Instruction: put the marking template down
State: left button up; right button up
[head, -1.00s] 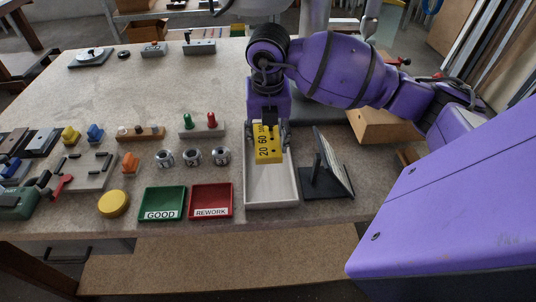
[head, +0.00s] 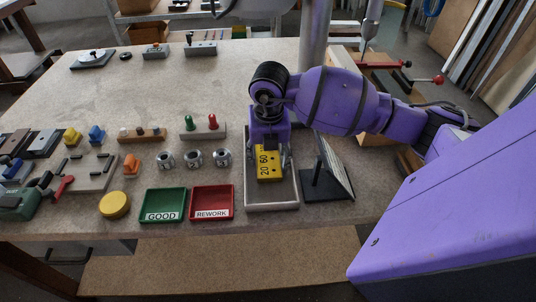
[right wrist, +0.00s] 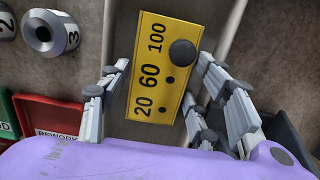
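The marking template (head: 269,165) is a yellow plate with black numbers 20, 60 and 100 and dark round spots. It lies inside the pale shallow tray (head: 271,206), toward the tray's middle. It also shows in the right wrist view (right wrist: 157,75), tilted in the picture. My right gripper (head: 270,158) points down over the tray. In the right wrist view its fingers (right wrist: 162,75) stand apart on either side of the template, with narrow gaps at its edges, so it looks open. The template's far end is partly hidden by the gripper in the head view.
A dark stand with a tilted panel (head: 334,166) is close on the tray's right. The table's back middle is clear.

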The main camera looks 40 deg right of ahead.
aim_at(268, 164)
jog(key=shift+r, duration=0.1)
notch_tip(268, 164, up, 12)
jog(key=s, duration=0.1)
jog(key=shift+s+a, duration=0.2)
jog(key=shift+a, duration=0.2)
